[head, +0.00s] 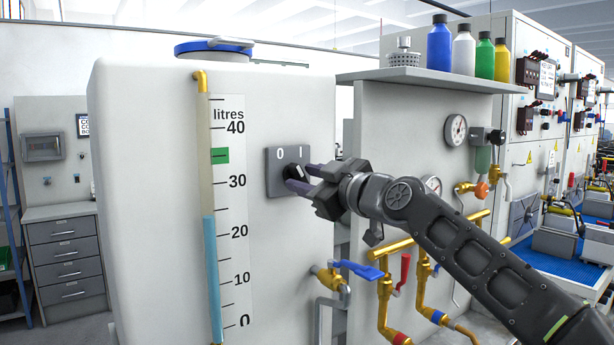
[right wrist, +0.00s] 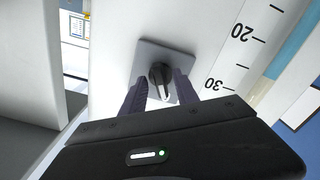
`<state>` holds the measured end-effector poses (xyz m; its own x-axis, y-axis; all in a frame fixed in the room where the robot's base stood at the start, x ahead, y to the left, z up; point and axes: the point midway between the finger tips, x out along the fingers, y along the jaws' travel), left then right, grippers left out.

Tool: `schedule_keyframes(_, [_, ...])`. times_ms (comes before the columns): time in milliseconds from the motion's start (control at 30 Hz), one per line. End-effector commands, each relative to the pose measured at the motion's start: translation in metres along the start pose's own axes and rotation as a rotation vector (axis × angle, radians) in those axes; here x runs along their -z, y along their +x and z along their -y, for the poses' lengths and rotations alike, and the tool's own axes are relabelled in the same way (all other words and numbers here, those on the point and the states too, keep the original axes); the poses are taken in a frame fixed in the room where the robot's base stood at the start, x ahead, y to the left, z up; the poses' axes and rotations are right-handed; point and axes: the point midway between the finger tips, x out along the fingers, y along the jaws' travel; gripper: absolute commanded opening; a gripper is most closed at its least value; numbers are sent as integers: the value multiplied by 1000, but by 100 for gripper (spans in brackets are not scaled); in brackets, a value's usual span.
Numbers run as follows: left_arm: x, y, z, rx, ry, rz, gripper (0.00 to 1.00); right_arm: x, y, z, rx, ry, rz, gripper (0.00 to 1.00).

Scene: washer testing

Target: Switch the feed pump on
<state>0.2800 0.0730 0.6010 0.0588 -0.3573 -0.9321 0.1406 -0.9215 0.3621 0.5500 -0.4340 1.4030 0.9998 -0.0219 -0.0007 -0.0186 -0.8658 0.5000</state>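The grey switch plate (head: 274,161), marked 0 and I, sits on the white tank's front face (head: 280,240). Its black rotary knob (head: 293,172) is partly covered by my fingers in the head view, but shows clearly in the right wrist view (right wrist: 160,75). The knob's handle seems to lean toward the 0 side. My right gripper (head: 304,178) is at the plate. In the right wrist view its two fingers (right wrist: 160,90) stand on either side of the knob, with a gap visible. My left gripper is not in view.
The tank's level tube (head: 209,270) holds blue water to a little above 20 litres, below a green mark (head: 220,156). A blue-handled valve (head: 357,270) and brass pipes (head: 385,310) lie below my right arm. Bottles (head: 440,45) stand on a shelf (head: 430,80) above.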

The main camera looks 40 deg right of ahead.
Motion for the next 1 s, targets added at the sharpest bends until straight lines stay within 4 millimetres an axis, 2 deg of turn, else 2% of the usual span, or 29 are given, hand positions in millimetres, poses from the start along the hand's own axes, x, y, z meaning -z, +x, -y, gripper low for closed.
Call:
schedule_keyframes(167, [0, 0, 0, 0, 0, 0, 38, 0, 0, 0, 0, 0, 0, 36])
schedule_keyframes(600, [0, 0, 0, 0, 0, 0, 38, 0, 0, 0, 0, 0, 0, 0])
schedule_keyframes(1000, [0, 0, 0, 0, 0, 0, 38, 0, 0, 0, 1, 1, 0, 0])
